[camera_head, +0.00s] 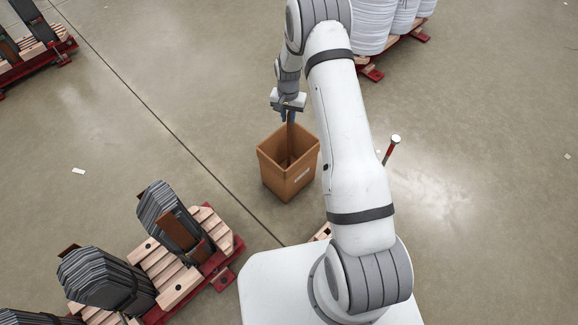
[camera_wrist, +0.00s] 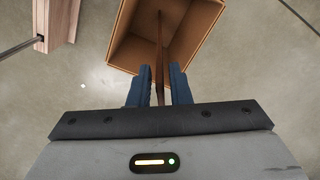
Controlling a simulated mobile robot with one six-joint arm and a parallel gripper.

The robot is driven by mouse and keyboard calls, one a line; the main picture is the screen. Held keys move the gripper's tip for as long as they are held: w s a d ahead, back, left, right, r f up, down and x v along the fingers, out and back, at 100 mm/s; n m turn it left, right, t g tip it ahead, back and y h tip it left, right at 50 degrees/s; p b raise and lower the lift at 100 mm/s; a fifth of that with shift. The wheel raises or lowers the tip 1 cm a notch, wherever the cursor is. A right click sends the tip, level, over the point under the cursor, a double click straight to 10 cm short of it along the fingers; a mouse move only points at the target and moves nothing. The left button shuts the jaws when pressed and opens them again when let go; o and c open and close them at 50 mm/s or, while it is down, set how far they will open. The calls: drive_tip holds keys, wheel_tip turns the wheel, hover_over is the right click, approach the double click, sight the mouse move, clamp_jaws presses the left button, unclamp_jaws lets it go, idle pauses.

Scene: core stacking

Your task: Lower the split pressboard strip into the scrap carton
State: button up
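The brown pressboard strip (camera_wrist: 160,41) is held upright between the two dark blue fingers of my gripper (camera_wrist: 160,82). In the head view, my gripper (camera_head: 288,116) is just above the back of the open brown scrap carton (camera_head: 288,183). The strip (camera_head: 290,138) hangs down from the fingers, with its lower part inside the carton walls. In the wrist view, the strip runs down into the carton (camera_wrist: 196,45). I cannot tell whether its lower end touches the carton floor. The split in the strip is not clear.
Red-and-wood pallets with stacked dark sheets (camera_head: 108,279) stand at the lower left. A pallet of white coils (camera_head: 374,22) is at the top right. A red post with a white top (camera_head: 391,148) stands right of my arm. The floor left of the carton is clear.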

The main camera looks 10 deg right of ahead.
drive_tip(key=shift+o, duration=1.3)
drive_tip(key=shift+r+p, duration=0.95)
drive_tip(key=shift+r, duration=2.95)
